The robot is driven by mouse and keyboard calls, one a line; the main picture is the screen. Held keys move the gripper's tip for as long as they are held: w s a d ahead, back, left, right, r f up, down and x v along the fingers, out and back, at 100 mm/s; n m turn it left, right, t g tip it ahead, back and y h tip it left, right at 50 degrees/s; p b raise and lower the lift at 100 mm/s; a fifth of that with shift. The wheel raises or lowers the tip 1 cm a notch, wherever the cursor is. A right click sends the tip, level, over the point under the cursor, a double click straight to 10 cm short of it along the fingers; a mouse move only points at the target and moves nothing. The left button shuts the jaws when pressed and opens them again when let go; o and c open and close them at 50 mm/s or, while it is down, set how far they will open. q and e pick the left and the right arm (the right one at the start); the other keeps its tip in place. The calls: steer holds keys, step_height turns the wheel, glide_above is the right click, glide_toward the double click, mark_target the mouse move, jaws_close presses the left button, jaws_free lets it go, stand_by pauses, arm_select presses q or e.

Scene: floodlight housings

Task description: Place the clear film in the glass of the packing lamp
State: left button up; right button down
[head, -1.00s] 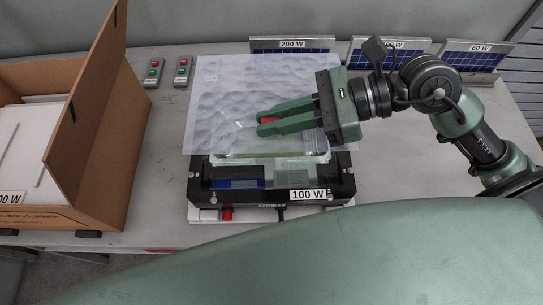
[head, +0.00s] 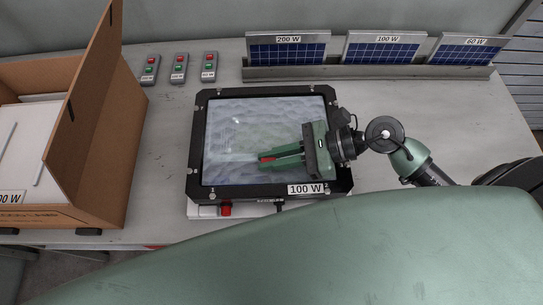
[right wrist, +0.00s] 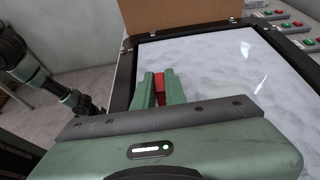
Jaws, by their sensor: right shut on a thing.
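The packing lamp (head: 199,140) is a black frame labelled "100 W" lying flat on the bench. The clear film (head: 265,120), a translucent rippled sheet, lies within its frame over the glass; it also fills much of the right wrist view (right wrist: 215,60). I cannot tell whether it lies fully flat on the glass. My right gripper (head: 262,160) reaches over the film from the right, low over its lower middle. Its green fingers are shut on the film by a red piece between them (right wrist: 160,88). My left gripper does not show clearly.
An open cardboard box (head: 105,150) stands at the left with white sheets inside. Several switch boxes (head: 179,68) sit behind the lamp. Solar panels labelled 200 W (head: 288,53), 100 W and 60 W stand in a rack at the back. The bench right of the lamp is clear.

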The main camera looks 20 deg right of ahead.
steer(key=shift+f, duration=0.15)
steer(key=c, duration=1.5)
jaws_free()
steer(key=shift+o, duration=0.2)
steer(key=shift+r, duration=0.3)
steer(key=b+v, duration=0.1)
steer(key=v, duration=0.4)
steer(key=b+v, duration=0.1)
steer(key=v, duration=0.4)
steer(key=shift+s+d+f+b, duration=0.15)
steer(key=shift+d+b, duration=0.15)
steer(key=shift+d, duration=0.15)
steer(key=shift+s+d+r, duration=0.15)
steer(key=shift+d+r, duration=0.2)
steer(key=shift+d, duration=0.15)
